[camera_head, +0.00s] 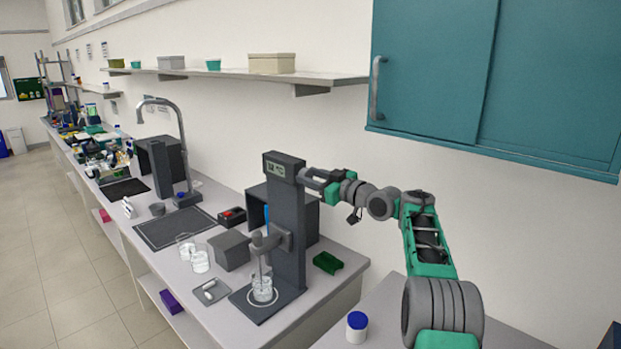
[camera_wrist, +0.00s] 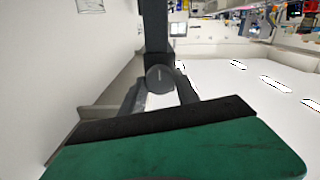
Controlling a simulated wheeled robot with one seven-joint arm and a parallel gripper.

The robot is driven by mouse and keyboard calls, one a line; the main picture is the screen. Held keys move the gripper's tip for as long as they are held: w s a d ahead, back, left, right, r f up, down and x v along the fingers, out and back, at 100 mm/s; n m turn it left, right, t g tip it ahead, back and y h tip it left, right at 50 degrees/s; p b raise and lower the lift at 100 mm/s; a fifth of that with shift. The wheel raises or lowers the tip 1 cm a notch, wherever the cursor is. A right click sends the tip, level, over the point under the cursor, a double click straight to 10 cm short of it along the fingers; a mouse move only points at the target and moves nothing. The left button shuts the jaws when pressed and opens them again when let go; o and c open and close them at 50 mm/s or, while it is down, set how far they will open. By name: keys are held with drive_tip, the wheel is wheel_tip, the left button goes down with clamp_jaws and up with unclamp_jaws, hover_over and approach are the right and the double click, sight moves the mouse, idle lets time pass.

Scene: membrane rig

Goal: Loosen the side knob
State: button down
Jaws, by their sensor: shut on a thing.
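The membrane rig has a tall dark grey column (camera_head: 288,228) with a small screen near its top, and the column also shows in the wrist view (camera_wrist: 155,28). The side knob (camera_wrist: 160,78) is a dark round disc on the column, between my two fingers in the wrist view. My gripper (camera_head: 306,175) reaches in from the right at the column's upper right side and is shut on the knob. In the head view the fingers mostly hide the knob. A clear beaker (camera_head: 262,290) stands on the rig's base, under a stirrer arm (camera_head: 268,240).
A teal wall cabinet (camera_head: 440,70) hangs above my arm. A green tray (camera_head: 327,262) lies right of the rig, and a blue-lidded jar (camera_head: 356,327) stands nearer. Grey boxes and glass beakers (camera_head: 199,260) stand to the left. A wall shelf (camera_head: 230,73) runs behind.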

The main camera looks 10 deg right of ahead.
drive_tip(key=shift+f+n+b, duration=0.2)
drive_tip(key=shift+n+b, duration=0.2)
drive_tip(key=shift+b, duration=0.25)
drive_tip(key=n+b, duration=0.8)
drive_tip(key=n, duration=0.9)
idle(0.4)
drive_tip(key=c, duration=0.9)
unclamp_jaws()
drive_tip(key=shift+r, duration=0.1)
